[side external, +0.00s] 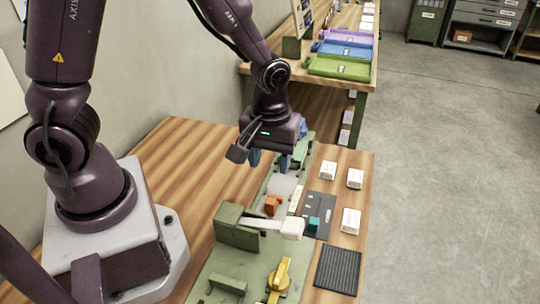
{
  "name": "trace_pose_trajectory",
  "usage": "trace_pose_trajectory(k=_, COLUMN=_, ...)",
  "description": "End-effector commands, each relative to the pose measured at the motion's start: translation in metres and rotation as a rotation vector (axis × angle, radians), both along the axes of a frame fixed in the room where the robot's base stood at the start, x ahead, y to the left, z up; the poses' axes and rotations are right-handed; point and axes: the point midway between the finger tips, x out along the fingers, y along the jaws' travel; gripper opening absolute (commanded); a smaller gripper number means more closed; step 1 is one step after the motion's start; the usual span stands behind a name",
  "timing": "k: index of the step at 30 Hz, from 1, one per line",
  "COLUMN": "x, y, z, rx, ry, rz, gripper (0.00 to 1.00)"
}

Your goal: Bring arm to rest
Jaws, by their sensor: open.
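My gripper (270,161) hangs from my arm above the back part of the green fixture (225,258) on the wooden table (185,150). Its two blue fingers point down and stand apart with nothing seen between them. A pale round plate (285,187) lies just below and in front of the fingers. An orange block (273,204) sits on the fixture nearer the camera. Whether the fingertips touch anything below is hard to tell.
White boxes (355,178) stand along the table's right side. A dark mat (319,214) holds a teal block (314,224). A yellow lever (280,276) and a ribbed black pad (338,269) are in front. Coloured trays (338,68) lie on a back table. The table's left area is bare.

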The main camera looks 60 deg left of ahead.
Motion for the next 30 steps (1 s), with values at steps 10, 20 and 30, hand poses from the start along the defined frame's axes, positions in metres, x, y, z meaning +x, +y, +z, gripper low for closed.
trace_pose_trajectory(k=10, x=0.000, y=0.000, z=0.003, rx=0.000, ry=0.001, rz=0.000, gripper=0.49)
trace_pose_trajectory(k=20, x=-0.023, y=-0.001, z=0.016, rx=-0.013, ry=0.062, rz=-0.300, gripper=0.49)
trace_pose_trajectory(k=30, x=-0.057, y=0.009, z=0.104, rx=-0.012, ry=-0.110, rz=-0.686, gripper=0.49)
